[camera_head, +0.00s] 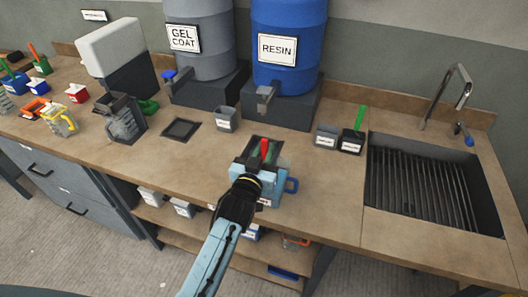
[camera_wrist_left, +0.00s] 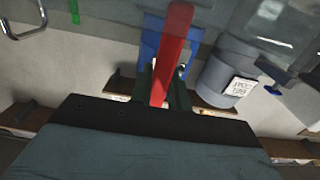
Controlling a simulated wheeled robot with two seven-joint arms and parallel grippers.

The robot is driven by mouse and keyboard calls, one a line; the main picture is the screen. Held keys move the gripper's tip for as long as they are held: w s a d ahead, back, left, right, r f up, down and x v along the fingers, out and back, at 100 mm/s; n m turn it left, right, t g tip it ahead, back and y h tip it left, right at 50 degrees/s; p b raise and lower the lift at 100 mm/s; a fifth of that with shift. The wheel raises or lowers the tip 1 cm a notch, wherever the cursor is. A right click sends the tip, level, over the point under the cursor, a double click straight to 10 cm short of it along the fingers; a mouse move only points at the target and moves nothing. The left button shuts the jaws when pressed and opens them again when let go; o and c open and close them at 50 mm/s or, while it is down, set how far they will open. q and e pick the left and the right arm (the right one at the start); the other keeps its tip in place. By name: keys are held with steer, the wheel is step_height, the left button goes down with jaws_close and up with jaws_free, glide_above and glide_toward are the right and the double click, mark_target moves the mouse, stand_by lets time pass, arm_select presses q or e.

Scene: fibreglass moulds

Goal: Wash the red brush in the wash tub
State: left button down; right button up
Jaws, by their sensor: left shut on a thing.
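My left gripper (camera_head: 264,152) is shut on the red brush (camera_head: 264,147), above the middle of the worktop. In the left wrist view, the brush's red handle (camera_wrist_left: 172,55) stands between the dark fingers (camera_wrist_left: 166,92). The brush's bristle end is hidden. I cannot tell for certain which vessel is the wash tub. A small grey tub (camera_head: 326,138) and a black tub (camera_head: 350,144) stand side by side to the right of the gripper, apart from it, with labels too small to read. My right gripper is not in view.
A green handle (camera_head: 360,117) rises from the black tub. A sink (camera_head: 425,190) with a ribbed bottom and tap (camera_head: 459,88) lies at the right. The blue resin barrel (camera_head: 289,50) and grey gel coat barrel (camera_head: 205,60) stand behind.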

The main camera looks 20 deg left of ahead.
arm_select(q)
steer(key=shift+r+p, duration=4.45)
steer(key=shift+r, duration=0.25)
steer(key=shift+f, duration=0.1)
